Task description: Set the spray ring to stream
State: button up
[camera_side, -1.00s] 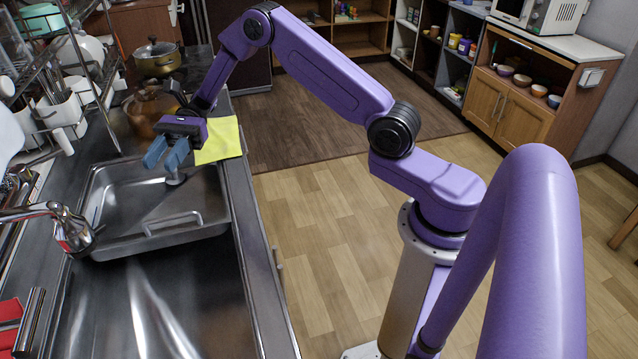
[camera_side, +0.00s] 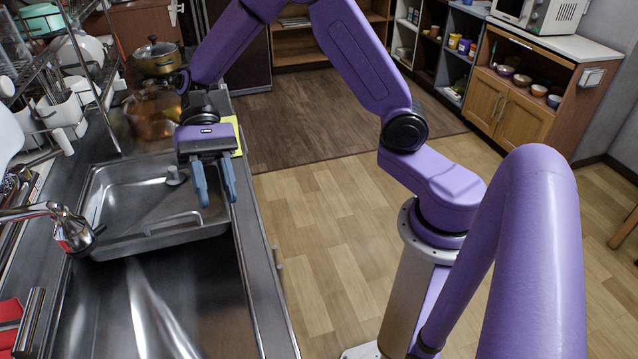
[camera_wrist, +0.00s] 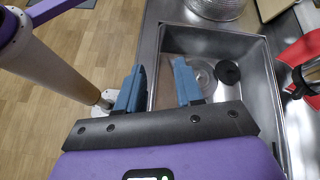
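The chrome faucet (camera_side: 40,211) reaches in from the left edge of the side view, and its head (camera_side: 73,232) hangs over the left rim of the sink. The spray ring cannot be told apart from the rest of the head at this size. A dark and chrome part at the right edge of the wrist view (camera_wrist: 308,76) looks like the same faucet, partly cut off. My gripper (camera_side: 215,184) is open and empty, with blue fingers pointing down over the right side of the sink, well apart from the faucet. Its two fingers also show apart in the wrist view (camera_wrist: 158,90).
A dish rack (camera_side: 92,75) and pots (camera_side: 157,62) stand along the left and back. Red items (camera_side: 10,315) lie at the lower left. The near basin (camera_side: 195,290) is clear.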

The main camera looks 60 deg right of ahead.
jog(key=s+d+n+t+h, duration=0.2)
jog(key=s+d+n+h, duration=0.1)
jog(key=s, duration=0.4)
jog(key=s+d+n+t+h, duration=0.2)
jog(key=s+d+n+h, duration=0.2)
jog(key=s+n, duration=0.3)
jog(key=shift+s+d+n, duration=0.3)
jog(key=shift+d+n, duration=0.2)
jog(key=shift+n, duration=0.1)
